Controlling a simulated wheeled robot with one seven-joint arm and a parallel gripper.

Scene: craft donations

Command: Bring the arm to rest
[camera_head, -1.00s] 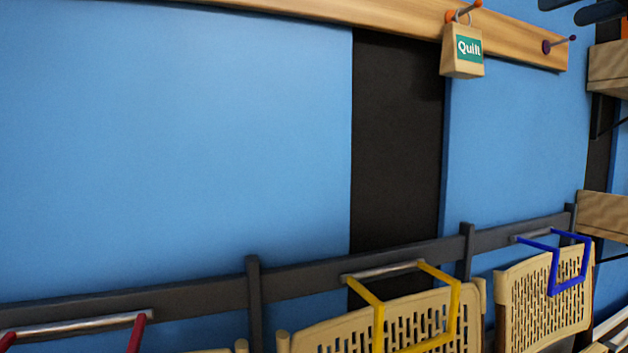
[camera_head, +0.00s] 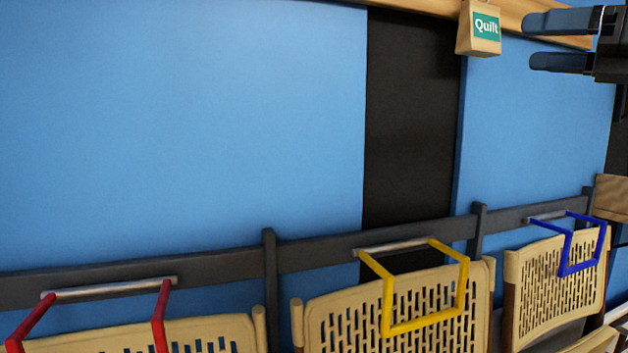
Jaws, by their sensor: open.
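My gripper (camera_head: 545,42) is in the upper right of the head view. Its two dark fingers point left and stand apart, with nothing between them. The fingertips are to the right of a small tan bag labelled "Quilt" (camera_head: 478,40), which hangs at the wooden rail (camera_head: 425,6). In the picture there is a gap between the fingertips and the bag. The rest of my arm is cut off by the right edge.
A blue wall panel (camera_head: 180,120) is bare on the left. A wooden block (camera_head: 612,197) is at the right edge.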

